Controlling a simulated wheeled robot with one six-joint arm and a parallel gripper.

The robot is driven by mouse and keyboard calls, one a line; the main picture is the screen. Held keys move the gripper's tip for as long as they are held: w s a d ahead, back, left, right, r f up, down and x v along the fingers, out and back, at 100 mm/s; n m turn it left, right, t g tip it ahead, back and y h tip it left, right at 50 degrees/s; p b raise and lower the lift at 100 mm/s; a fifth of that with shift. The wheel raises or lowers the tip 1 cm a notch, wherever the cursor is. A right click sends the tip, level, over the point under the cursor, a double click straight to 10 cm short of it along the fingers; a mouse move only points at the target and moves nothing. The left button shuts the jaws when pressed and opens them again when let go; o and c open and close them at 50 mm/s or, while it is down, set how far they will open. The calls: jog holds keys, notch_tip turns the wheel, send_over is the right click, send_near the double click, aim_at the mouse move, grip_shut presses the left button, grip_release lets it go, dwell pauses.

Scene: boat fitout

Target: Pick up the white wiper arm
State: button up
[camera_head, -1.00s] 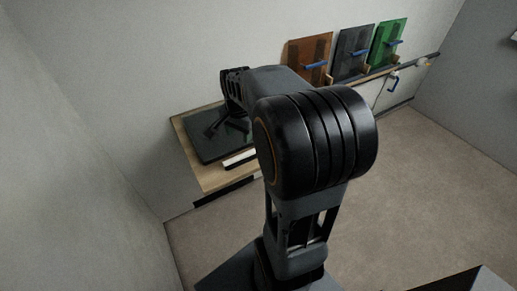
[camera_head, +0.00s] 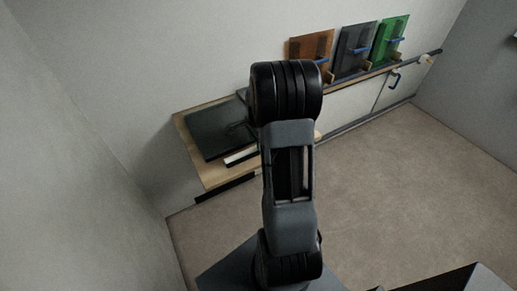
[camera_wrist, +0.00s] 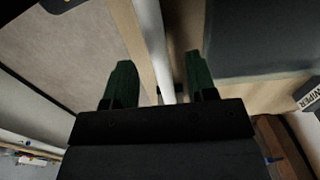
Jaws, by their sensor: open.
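In the wrist view, a long white bar, which looks like the white wiper arm (camera_wrist: 150,35), runs from the top edge down between the two green fingers of my gripper (camera_wrist: 157,64). My gripper is open, with a finger to each side of the bar; its depth relative to the fingertips is unclear. The bar's lower end is hidden by the gripper body. In the head view, a white strip (camera_head: 241,157) lies along the front of a dark pad; I cannot tell if it is the same bar. My gripper is hidden behind my arm there.
The dark pad (camera_head: 208,133) lies on a wooden shelf (camera_head: 216,176) against the wall. A "WIPER" label (camera_wrist: 308,95) is beside the pad. Brown (camera_head: 303,49), grey (camera_head: 350,62) and green (camera_head: 391,30) panels stand to the right. The carpet (camera_head: 400,180) is clear.

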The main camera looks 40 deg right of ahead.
jog(key=shift+a+f+p, duration=0.1)
jog(key=shift+f+p, duration=0.45)
jog(key=shift+f, duration=2.05)
jog(key=shift+c, duration=0.3)
grip_shut()
